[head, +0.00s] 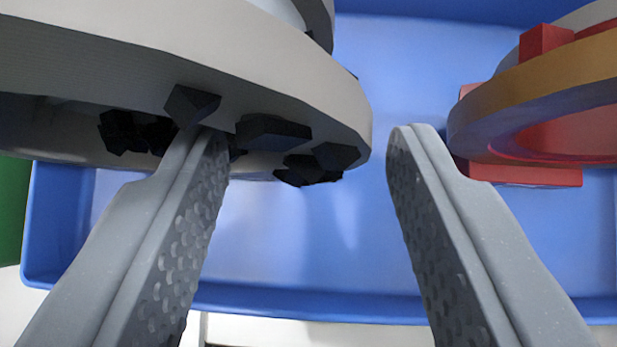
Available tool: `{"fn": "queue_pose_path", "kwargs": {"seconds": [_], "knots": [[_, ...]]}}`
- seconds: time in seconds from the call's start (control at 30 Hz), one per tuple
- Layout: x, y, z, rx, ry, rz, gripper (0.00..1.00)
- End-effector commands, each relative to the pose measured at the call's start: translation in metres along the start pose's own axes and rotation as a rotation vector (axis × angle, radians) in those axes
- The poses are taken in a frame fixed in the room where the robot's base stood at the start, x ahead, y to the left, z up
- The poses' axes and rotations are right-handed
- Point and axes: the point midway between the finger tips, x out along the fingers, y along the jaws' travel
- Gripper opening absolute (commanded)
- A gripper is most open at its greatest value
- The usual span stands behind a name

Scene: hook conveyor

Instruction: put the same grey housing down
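A large grey ring-shaped housing (290,80) with black blocks on its underside fills the upper left of the head view and runs out of the frame. My gripper (305,135) is open, its two fingers wide apart. The left fingertip is at the housing's lower edge, by the black blocks; I cannot tell if it touches. The right fingertip is just right of the housing's rounded end, with a gap showing between. What the housing rests on is hidden.
A blue tray (300,300) lies below, its near wall crossing the picture. An orange and red ring-shaped part (540,90) is at the right, close to the right finger. A green surface (12,210) shows at the left edge. Bare tray floor shows between the two parts.

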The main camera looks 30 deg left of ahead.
Motion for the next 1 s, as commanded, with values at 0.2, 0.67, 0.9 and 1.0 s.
{"fn": "queue_pose_path", "kwargs": {"seconds": [0.2, 0.67, 0.9, 1.0], "knots": [[-0.001, 0.000, 0.000, 0.001, -0.001, 0.000, 0.42], [-0.046, 0.001, -0.001, 0.002, 0.000, 0.001, 0.42], [-0.085, 0.001, -0.001, 0.001, 0.002, 0.001, 0.42], [-0.099, 0.001, 0.000, 0.001, 0.000, 0.002, 0.42]]}}
